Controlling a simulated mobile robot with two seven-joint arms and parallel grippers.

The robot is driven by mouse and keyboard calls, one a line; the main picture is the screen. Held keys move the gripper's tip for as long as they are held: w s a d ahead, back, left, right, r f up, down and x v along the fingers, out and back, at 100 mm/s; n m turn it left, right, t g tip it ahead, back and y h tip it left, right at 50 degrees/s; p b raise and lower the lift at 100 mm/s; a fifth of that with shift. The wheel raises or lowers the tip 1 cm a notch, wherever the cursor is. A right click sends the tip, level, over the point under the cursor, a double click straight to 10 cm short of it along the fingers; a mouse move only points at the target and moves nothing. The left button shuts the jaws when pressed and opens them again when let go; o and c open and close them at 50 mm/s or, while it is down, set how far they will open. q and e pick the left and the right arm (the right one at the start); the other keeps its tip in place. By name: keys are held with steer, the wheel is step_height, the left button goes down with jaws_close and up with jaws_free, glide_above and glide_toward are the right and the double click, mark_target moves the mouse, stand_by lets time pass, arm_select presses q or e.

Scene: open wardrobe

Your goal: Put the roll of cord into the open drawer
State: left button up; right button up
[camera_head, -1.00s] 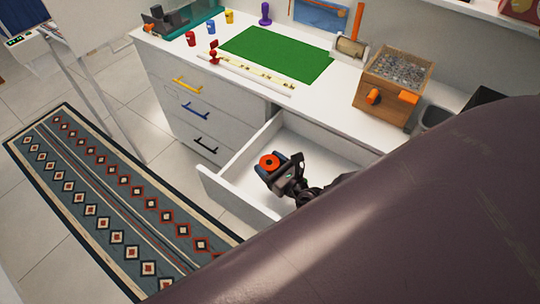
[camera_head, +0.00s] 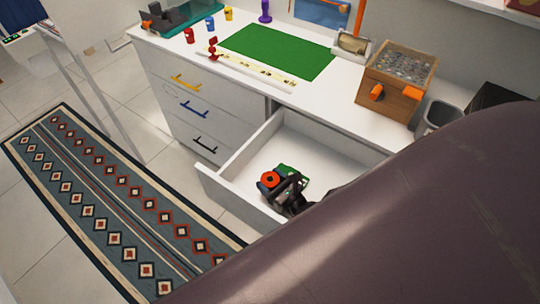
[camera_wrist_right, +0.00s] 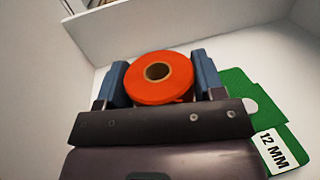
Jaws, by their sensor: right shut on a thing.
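The roll of cord (camera_head: 269,179) is orange-red with a dark centre hole. In the right wrist view the roll (camera_wrist_right: 160,79) sits between the blue-grey fingers of my right gripper (camera_wrist_right: 160,82), which is shut on it. My right gripper (camera_head: 270,180) is inside the open drawer (camera_head: 240,158) in the head view, low over the drawer's white floor. I cannot tell whether the roll touches the floor. My left gripper is not in view.
A green piece (camera_wrist_right: 262,108) labelled "12 MM" lies in the drawer beside my right gripper. The white drawer walls stand around it. On the worktop above are a green mat (camera_head: 277,52) and a wooden box (camera_head: 396,80). A patterned rug (camera_head: 120,205) lies on the floor.

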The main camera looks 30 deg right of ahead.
steer(key=shift+f, duration=0.2)
steer(key=o, duration=0.9)
steer(key=shift+r, duration=0.3)
steer(key=s, duration=0.4)
steer(key=s+d, duration=0.1)
steer(key=s, duration=0.3)
steer(key=s+d, duration=0.1)
steer(key=s, duration=0.2)
steer(key=shift+s+d+f, duration=0.1)
steer(key=shift+s+d, duration=0.05)
steer(key=shift+s, duration=0.25)
steer(key=shift+d, duration=0.15)
